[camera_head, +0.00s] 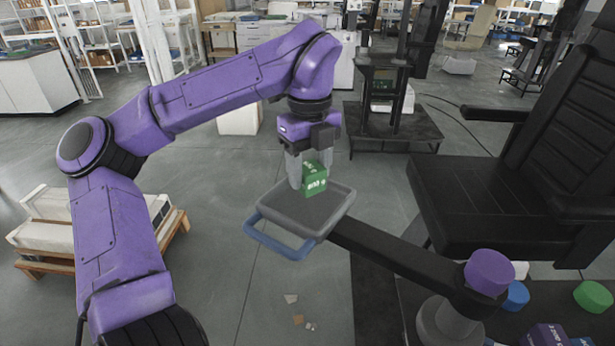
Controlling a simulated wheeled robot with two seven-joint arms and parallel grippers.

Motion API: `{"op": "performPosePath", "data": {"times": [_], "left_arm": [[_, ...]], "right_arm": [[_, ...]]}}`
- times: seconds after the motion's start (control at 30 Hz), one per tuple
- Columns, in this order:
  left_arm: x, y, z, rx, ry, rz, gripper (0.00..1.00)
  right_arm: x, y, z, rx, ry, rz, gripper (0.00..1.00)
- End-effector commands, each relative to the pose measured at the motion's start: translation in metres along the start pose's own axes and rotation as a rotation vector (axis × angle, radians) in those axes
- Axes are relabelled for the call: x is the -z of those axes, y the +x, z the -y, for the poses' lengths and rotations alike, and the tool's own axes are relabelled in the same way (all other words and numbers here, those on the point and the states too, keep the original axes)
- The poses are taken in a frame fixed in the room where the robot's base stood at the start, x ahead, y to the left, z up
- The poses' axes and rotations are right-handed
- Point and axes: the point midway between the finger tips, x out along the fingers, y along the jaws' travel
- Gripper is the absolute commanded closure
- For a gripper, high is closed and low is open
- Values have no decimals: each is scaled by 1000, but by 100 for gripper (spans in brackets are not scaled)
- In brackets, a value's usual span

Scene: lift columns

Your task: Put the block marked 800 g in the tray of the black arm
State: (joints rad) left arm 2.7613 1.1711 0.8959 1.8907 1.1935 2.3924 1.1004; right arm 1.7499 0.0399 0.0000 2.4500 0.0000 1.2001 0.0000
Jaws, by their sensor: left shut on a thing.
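My left gripper (307,168) points down, its fingers shut on a green block (316,182) with white marking that is too small to read surely. The block is over the far part of the grey tray (300,215), which has a blue handle (285,245) at its front. I cannot tell whether the block's bottom touches the tray. The tray sits at the end of the black arm (400,262), which runs right to a grey post with a purple cap (489,270). My right gripper is not in view.
At the lower right are a blue round piece (516,296), a green round piece (593,296) and a dark purple marked block (546,337). A black chair (480,205) stands to the right of the tray. A wooden pallet with white boxes (45,225) is at the left.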

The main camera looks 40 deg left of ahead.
Motion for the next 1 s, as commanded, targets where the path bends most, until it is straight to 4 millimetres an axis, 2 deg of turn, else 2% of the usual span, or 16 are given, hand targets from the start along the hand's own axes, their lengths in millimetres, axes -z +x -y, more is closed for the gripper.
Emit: {"op": "performPosePath", "data": {"times": [0.1,0.3,0.67,0.7,0.77,1.0], "left_arm": [[-8,12,0,-2,2,-3,100],[-8,38,0,1,2,-1,100],[-8,44,1,2,1,0,100],[-8,44,1,0,1,0,40],[-8,43,1,0,1,0,21],[-8,43,1,0,1,0,21]], "right_arm": [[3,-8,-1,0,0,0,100],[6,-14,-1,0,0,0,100],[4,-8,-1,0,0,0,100],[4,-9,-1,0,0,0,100],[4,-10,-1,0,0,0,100],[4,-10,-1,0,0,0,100]]}}
